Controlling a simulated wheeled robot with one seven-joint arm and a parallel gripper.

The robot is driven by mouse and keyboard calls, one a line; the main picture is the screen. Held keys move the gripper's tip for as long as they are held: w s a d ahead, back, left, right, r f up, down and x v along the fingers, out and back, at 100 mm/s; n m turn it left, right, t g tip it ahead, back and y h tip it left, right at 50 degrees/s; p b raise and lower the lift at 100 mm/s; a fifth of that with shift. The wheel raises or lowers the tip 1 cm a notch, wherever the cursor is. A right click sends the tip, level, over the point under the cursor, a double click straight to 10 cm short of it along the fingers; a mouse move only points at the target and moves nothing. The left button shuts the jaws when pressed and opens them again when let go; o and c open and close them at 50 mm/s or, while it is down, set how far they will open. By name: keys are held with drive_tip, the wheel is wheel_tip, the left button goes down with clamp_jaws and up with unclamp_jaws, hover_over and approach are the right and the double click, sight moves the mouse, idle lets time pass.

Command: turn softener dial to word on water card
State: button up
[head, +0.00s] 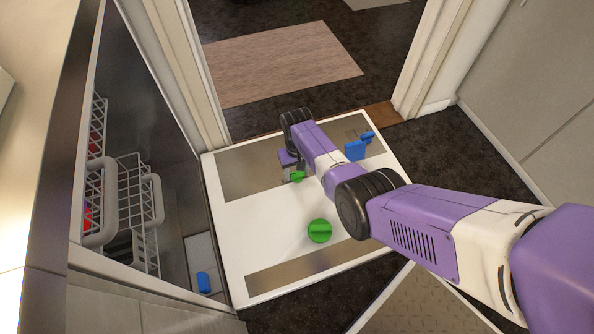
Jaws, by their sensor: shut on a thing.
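My gripper (290,171) points down over the far half of a white panel (262,232), which looks like the lowered dishwasher door. It is shut on a small green knob (298,177), partly hidden by the fingers. A larger round green dial (320,231) with a raised grip bar sits nearer on the panel, apart from the gripper. I cannot tell which green part is the softener dial. No dial words are legible, and I cannot make out a water card.
Blue parts (355,150) stand at the panel's far right. White wire racks (137,205) are in the dishwasher at left, with another blue part (203,282) low inside. My arm crosses the panel's right side. A doorway with a rug (285,65) lies beyond.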

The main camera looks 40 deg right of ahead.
sight(297, 172)
drive_tip(key=o, duration=1.4)
wheel_tip(297, 172, up, 8)
drive_tip(key=p, duration=0.5)
drive_tip(key=shift+f, duration=0.1)
